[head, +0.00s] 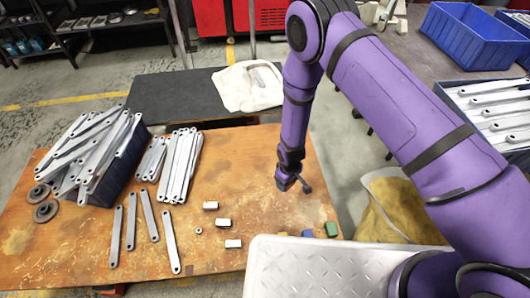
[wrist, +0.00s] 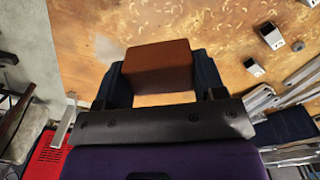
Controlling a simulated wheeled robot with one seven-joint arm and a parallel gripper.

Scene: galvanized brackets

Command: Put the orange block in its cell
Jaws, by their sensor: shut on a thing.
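The orange block (wrist: 157,66) sits between the two dark fingers of my gripper (wrist: 158,84) in the wrist view, and the fingers are shut on it. In the head view my gripper (head: 293,185) hangs over the right part of the wooden table; the block cannot be made out there. A green block (head: 332,229), a blue block (head: 308,233) and a yellow block (head: 282,234) show near the table's front right. Their lower parts are partly hidden behind a grey body edge. I cannot make out any cell in either view.
Several small metal pieces (head: 223,221) lie left of my gripper on the wooden table (head: 90,235). Flat metal bars (head: 168,240) and a full dark bin (head: 130,165) fill its left. A black surface with a white cloth (head: 245,92) lies behind. A sack (head: 395,210) stands right.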

